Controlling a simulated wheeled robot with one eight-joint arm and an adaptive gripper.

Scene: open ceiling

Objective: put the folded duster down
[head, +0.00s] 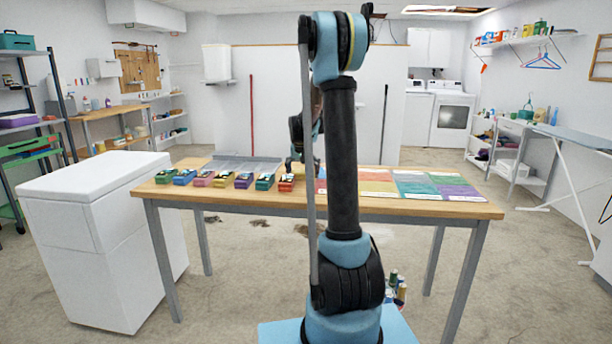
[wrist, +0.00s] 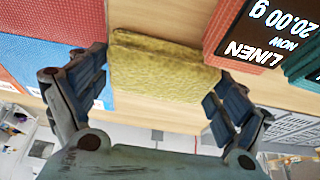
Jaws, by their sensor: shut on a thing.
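The folded duster (wrist: 160,70) is a fuzzy olive-yellow block in the wrist view. It sits between the two fingers of my gripper (wrist: 157,80), which is shut on it. The wooden table top (wrist: 165,112) shows around it; I cannot tell whether the duster touches the table. In the head view my arm hides much of my gripper (head: 296,165), which is over the far middle of the table (head: 400,207).
Several small coloured blocks with dark tops (head: 221,180) stand in a row on the table's left half. Coloured panels (head: 411,184) cover its right half. The wrist view shows a "LINEN 20.00 g" display (wrist: 262,35) at right and a grey tray (wrist: 295,130). A white cabinet (head: 95,172) stands left.

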